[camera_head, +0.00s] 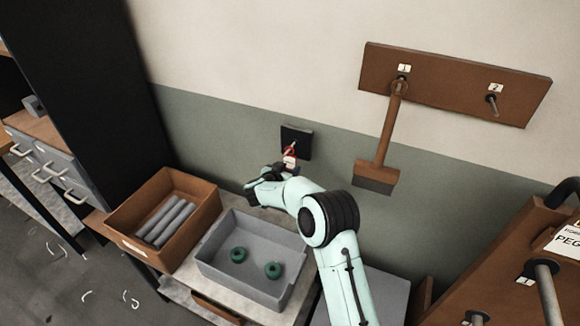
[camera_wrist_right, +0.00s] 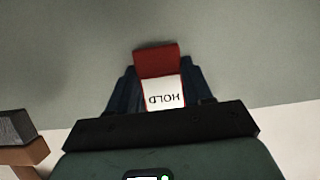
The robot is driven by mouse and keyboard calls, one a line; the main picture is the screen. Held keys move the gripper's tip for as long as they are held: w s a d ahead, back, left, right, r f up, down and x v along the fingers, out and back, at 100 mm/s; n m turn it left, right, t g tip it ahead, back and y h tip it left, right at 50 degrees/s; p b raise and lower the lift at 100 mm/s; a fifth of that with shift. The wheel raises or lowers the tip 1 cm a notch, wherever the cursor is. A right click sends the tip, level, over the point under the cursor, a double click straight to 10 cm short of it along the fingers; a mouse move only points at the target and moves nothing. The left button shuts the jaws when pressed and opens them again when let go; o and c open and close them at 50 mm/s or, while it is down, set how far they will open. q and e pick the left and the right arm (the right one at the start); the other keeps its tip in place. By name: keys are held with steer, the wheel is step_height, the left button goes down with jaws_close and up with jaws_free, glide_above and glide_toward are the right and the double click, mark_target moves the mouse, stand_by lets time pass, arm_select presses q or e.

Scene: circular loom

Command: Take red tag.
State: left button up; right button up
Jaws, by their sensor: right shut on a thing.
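The red tag (camera_head: 290,157) with a white label is at my right gripper (camera_head: 281,169), just below a small black plate (camera_head: 296,140) on the wall in the head view. In the right wrist view the tag (camera_wrist_right: 158,75) sits between the fingers of the right gripper (camera_wrist_right: 162,90), with "HOLD" upside down on its white part. The right gripper is shut on the tag. I cannot tell whether the tag still touches a hook on the plate. My left gripper is not in view.
A wooden box (camera_head: 127,243) with grey rods and a grey tray (camera_head: 214,265) with two green rings stand below. A brush (camera_head: 375,177) hangs from peg 1 of a wall board (camera_head: 450,84); peg 2 is empty. A wooden peg stand (camera_head: 500,265) is at right.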

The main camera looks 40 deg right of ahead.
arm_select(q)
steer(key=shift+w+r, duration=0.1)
arm_select(e)
steer(key=shift+s+a+r, duration=0.1)
steer(key=shift+a+r, duration=0.05)
steer(key=shift+a, duration=0.15)
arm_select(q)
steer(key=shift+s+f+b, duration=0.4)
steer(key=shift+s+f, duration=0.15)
arm_select(e)
steer(key=shift+s+a+r, duration=0.1)
steer(key=shift+s+a, duration=0.35)
steer(key=shift+a, duration=0.35)
steer(key=shift+s+a+r, duration=0.1)
steer(key=shift+s+a, duration=0.3)
steer(key=shift+a, duration=0.45)
steer(key=shift+s+a+r, duration=0.1)
steer(key=shift+s+a, duration=0.35)
steer(key=shift+a, duration=0.35)
steer(key=shift+d, duration=0.1)
